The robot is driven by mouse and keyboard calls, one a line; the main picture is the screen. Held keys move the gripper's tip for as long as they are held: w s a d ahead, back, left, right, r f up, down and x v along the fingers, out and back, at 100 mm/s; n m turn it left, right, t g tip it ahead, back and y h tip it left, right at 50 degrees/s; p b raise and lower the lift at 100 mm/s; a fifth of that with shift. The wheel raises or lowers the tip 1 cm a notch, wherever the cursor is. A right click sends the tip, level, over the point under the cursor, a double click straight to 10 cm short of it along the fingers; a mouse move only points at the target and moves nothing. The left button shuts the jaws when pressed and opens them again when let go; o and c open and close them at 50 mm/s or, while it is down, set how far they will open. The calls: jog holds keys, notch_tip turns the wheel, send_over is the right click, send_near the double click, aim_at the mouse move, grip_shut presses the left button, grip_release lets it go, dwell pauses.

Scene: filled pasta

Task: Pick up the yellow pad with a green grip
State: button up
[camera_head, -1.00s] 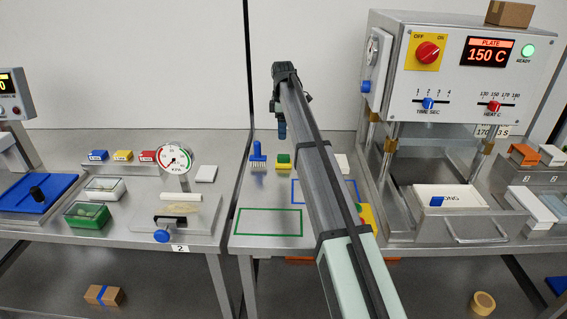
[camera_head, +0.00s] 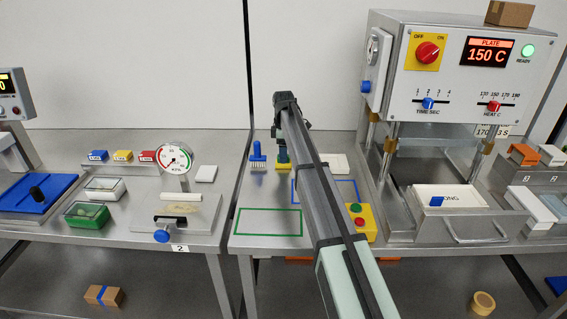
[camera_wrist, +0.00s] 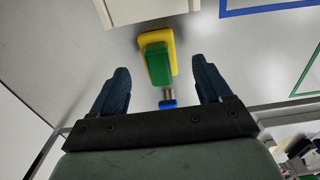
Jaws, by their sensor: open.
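The yellow pad (camera_wrist: 172,42) with its green grip (camera_wrist: 159,66) lies on the steel bench, ahead of and between my fingers in the wrist view. In the head view the pad (camera_head: 284,169) shows at the back of the bench, partly hidden under my gripper (camera_head: 283,150). My gripper (camera_wrist: 164,92) is open and empty, with one dark blue finger on each side of the grip. I cannot tell how high the fingertips are above the pad.
A blue brush-like tool (camera_head: 257,158) stands just left of the pad. A white block (camera_head: 334,163) lies to its right. Green (camera_head: 268,222) and blue (camera_head: 350,181) outlines mark the bench. A yellow button box (camera_head: 360,222) and the heated press (camera_head: 450,90) stand to the right.

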notch_tip(320, 180, down, 4)
jog(key=shift+r, duration=0.15)
jog(key=c, duration=1.1)
jog(key=shift+c, duration=0.2)
jog(key=shift+r, duration=0.15)
notch_tip(320, 180, up, 10)
jog(key=shift+f, duration=0.1)
